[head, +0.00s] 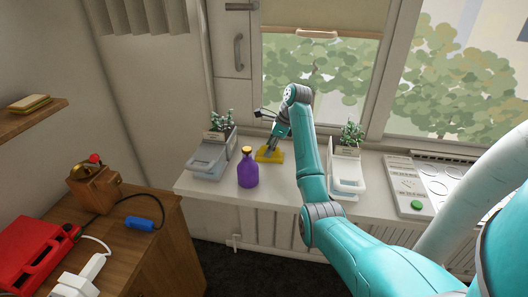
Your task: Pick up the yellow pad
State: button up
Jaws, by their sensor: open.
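A yellow pad (266,157) lies on the white counter below the window, between a purple bottle and my arm. My gripper (268,151) points down at the pad, with its fingertips over or at its top. It is open. Whether the fingers touch the pad cannot be told at this size. The fingers hide part of the pad's upper side.
A purple bottle (248,170) stands close to the pad's left. A grey tray (206,163) and a potted plant (219,124) are further left. White trays (346,178) stand right of my arm. A wooden cabinet (150,245) is at the front left.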

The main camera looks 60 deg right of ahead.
jog(key=shift+f, duration=0.2)
grip_shut()
jog(key=shift+w+r, duration=0.1)
